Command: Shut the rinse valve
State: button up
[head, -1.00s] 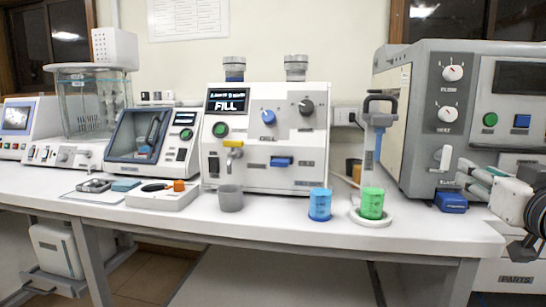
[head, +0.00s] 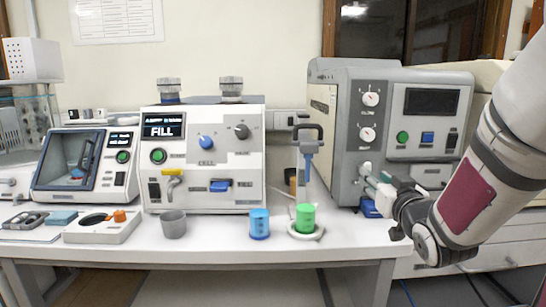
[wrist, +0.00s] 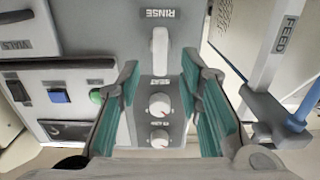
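The rinse valve is a white lever (head: 365,169) low on the front of the large grey machine. In the wrist view the lever (wrist: 160,48) stands beside the "RINSE" label, its long axis in line with the panel's column of knobs. My gripper (head: 374,184) is at the machine's front, close to the lever and partly covering the area around it. In the wrist view my gripper (wrist: 160,66) is open, with one green-padded finger on each side of the lever. Gaps show between the lever and both fingers, so it is not gripped.
Two knobs (head: 368,117) sit above the lever. A blue block (head: 370,208) lies below it. A stand with a green beaker (head: 305,218) and a blue beaker (head: 259,223) are to the left. The blue-armed feed stand (wrist: 288,108) is close beside my gripper.

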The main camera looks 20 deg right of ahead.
jog(key=x, duration=0.5)
jog(key=shift+w+d+b, duration=0.1)
jog(key=shift+w+b, duration=0.25)
jog(key=shift+w, duration=0.05)
grip_shut()
